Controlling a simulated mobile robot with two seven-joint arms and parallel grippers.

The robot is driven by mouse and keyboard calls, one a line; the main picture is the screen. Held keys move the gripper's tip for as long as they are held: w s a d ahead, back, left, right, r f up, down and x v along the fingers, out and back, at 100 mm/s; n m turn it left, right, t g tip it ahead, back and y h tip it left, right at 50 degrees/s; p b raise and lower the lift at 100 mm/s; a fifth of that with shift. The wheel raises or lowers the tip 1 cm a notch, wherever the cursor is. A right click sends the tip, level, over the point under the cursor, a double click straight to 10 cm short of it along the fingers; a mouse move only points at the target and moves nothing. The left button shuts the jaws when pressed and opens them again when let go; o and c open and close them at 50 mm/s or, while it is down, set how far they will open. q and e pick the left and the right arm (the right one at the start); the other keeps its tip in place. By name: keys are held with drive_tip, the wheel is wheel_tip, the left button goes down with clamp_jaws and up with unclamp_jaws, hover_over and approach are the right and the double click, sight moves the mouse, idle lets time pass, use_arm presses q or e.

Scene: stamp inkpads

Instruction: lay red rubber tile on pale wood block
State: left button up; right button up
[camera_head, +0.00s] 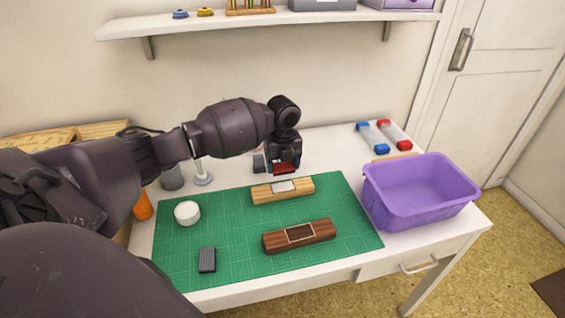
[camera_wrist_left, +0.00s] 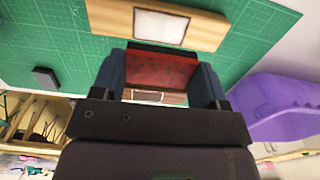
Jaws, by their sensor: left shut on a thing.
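My left gripper (camera_head: 284,169) is shut on the red rubber tile (camera_head: 285,168), holding it above the table just behind the pale wood block. In the left wrist view the red tile (camera_wrist_left: 160,70) sits between the two fingers (camera_wrist_left: 162,85). The pale wood block (camera_head: 268,192) lies on the green mat, with a light grey-white rectangle on its top. It also shows in the left wrist view (camera_wrist_left: 205,30), apart from the tile. A dark wood block (camera_head: 270,241) with a brown framed rectangle lies nearer the front. My right gripper is not in view.
The green cutting mat (camera_head: 345,205) also carries a white round tub (camera_head: 187,212) and a dark grey ridged block (camera_head: 207,260). A purple bin (camera_head: 415,195) stands at the right. Red- and blue-capped clear items (camera_head: 383,135) lie behind it. A shelf (camera_head: 270,22) hangs above.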

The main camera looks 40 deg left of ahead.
sight(283, 186)
use_arm(q)
drive_tip(key=shift+f+b, duration=0.45)
drive_tip(key=shift+f, duration=1.35)
drive_tip(key=shift+f+b, duration=0.35)
drive_tip(key=shift+f, duration=1.05)
drive_tip(key=o, duration=1)
